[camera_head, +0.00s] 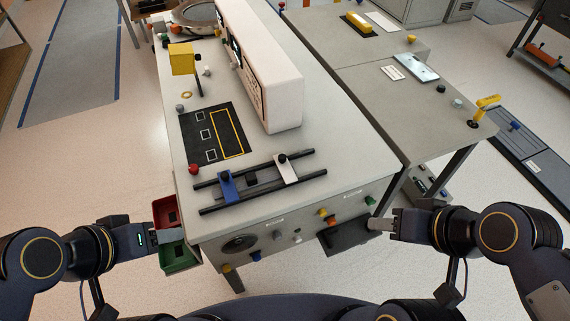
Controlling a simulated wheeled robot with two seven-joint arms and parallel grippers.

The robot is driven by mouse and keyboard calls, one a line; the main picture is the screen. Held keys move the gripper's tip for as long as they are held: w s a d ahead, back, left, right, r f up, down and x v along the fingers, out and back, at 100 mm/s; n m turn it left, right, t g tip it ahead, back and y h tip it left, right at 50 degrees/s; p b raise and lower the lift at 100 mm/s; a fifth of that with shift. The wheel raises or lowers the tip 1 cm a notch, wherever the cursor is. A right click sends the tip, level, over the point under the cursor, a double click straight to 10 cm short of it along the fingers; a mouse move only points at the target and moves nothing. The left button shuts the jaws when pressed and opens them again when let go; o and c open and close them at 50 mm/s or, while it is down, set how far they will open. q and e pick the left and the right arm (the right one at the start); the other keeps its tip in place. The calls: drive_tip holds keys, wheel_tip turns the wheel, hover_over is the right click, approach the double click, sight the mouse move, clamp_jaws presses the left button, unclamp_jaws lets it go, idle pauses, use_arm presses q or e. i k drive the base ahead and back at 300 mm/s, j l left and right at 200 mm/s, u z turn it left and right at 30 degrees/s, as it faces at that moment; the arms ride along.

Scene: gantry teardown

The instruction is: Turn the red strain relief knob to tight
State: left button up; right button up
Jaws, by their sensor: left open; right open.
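A small red knob (194,168) stands on the near left part of the bench top (345,165), beside the black mat (200,150). My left gripper (153,238) is open and empty at the left, by the red and green bins, apart from both knobs. My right gripper (374,224) is open and empty by the front panel's right end, to the right of the panel's red knob.
Two dark rails (262,180) with a blue clamp (227,187) and a white clamp (286,168) lie near the bench's front edge. A red bin (167,212) and a green bin (180,257) hang at the left corner. A dark tray (345,236) juts from the front.

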sight(194, 169)
drive_tip(key=j+z, duration=0.1)
drive_tip(key=j, duration=0.5)
drive_tip(key=k+j+z, duration=0.1)
drive_tip(key=j, duration=0.5)
drive_tip(key=j+z, duration=0.1)
drive_tip(key=j, duration=0.5)
drive_tip(key=k+j+z, duration=0.1)
drive_tip(key=j, duration=0.5)
drive_tip(key=k, duration=0.05)
